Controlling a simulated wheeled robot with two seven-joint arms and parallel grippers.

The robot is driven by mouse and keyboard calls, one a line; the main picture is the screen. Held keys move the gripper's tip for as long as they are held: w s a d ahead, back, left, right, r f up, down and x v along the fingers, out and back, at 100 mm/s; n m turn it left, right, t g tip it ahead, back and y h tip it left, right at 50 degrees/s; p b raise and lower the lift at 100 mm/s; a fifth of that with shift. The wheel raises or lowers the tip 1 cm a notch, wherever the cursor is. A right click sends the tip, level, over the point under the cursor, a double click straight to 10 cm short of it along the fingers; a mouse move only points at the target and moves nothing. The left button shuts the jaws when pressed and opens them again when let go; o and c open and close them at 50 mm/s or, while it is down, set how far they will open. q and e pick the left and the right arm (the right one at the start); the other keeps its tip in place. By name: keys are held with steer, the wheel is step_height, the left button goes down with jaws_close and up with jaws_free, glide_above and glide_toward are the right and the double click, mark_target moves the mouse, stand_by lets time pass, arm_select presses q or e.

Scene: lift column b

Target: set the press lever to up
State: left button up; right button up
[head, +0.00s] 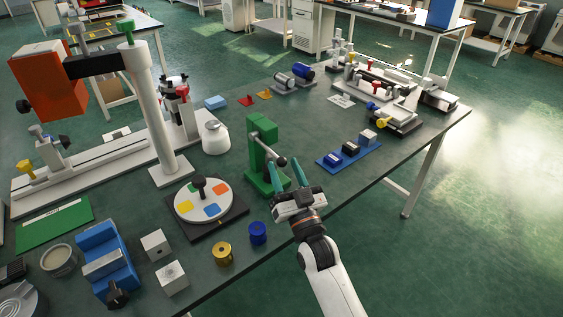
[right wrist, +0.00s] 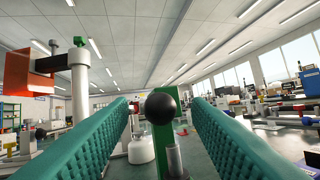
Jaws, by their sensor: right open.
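The green press (head: 262,142) stands on the dark green table, near the middle. Its lever ends in a black ball knob (head: 282,161), on the near side of the press; whether the lever tilts up or down is hard to tell. My right gripper (head: 285,172) is open, with its teal fingers reaching toward the knob. In the right wrist view the knob (right wrist: 160,106) shows between the two fingers, with a gap on each side, and the green post (right wrist: 163,140) behind it. Contact is not visible. My left gripper is not in view.
A dial plate (head: 188,208), a blue cylinder (head: 258,233) and a brass cylinder (head: 222,254) stand left of my right arm. A blue tray (head: 335,162) with small blocks lies to the right. A white pot (head: 216,138) is behind left. The table's front edge runs under my arm.

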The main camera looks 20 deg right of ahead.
mark_target(267, 148)
steer(key=shift+x, duration=1.35)
steer(key=shift+c, duration=0.6)
jaws_close()
